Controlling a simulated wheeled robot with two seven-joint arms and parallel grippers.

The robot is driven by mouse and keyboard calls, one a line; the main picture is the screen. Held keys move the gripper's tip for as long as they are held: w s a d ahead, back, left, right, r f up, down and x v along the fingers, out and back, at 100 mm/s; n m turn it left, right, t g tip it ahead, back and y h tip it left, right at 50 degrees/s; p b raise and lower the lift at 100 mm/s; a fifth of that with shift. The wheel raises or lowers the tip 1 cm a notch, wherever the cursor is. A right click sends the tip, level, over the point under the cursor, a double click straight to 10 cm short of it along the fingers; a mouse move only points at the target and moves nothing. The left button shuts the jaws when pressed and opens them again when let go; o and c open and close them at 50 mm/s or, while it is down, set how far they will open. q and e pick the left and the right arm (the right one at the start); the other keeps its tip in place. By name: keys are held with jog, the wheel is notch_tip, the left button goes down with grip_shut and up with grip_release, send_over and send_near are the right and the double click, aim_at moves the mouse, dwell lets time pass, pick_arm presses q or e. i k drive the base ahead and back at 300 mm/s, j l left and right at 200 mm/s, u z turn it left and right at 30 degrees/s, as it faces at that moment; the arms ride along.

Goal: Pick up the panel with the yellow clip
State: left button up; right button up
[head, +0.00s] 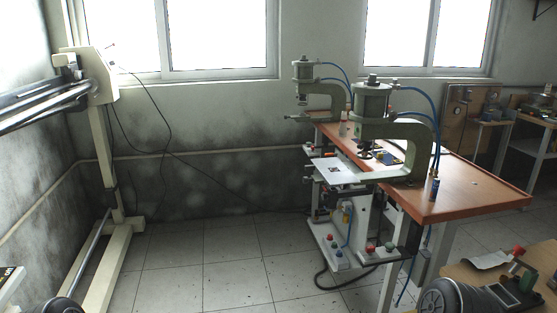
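No panel with a yellow clip can be made out for certain. A small blue and yellow item (388,158) lies on the orange-brown tabletop behind the nearer press; it is too small to identify. A white flat sheet (333,170) with a dark print lies level at the front of the nearer press. Neither of my grippers is in view. Dark rounded parts at the bottom edge look like my own arms.
Two green-grey C-frame pneumatic presses (408,132) (322,98) stand along the orange-brown table (465,192). A wooden surface (470,271) with a red-and-green tool (519,278) is at lower right. A white-framed machine (100,150) stands left. The tiled floor (235,268) between is clear.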

aim_at(388, 159)
jog(key=i+j+u, duration=0.2)
jog(key=i, duration=2.2)
jog(key=i+j+z, duration=0.15)
jog(key=i+z, duration=0.35)
jog(key=i+j+z, duration=0.35)
jog(key=i+z, duration=0.15)
jog(key=i+j+z, duration=0.65)
jog(key=j, duration=0.2)
jog(key=i+j+z, duration=0.2)
jog(key=j, duration=0.2)
jog(key=i+j+z, duration=0.15)
jog(key=j, duration=0.25)
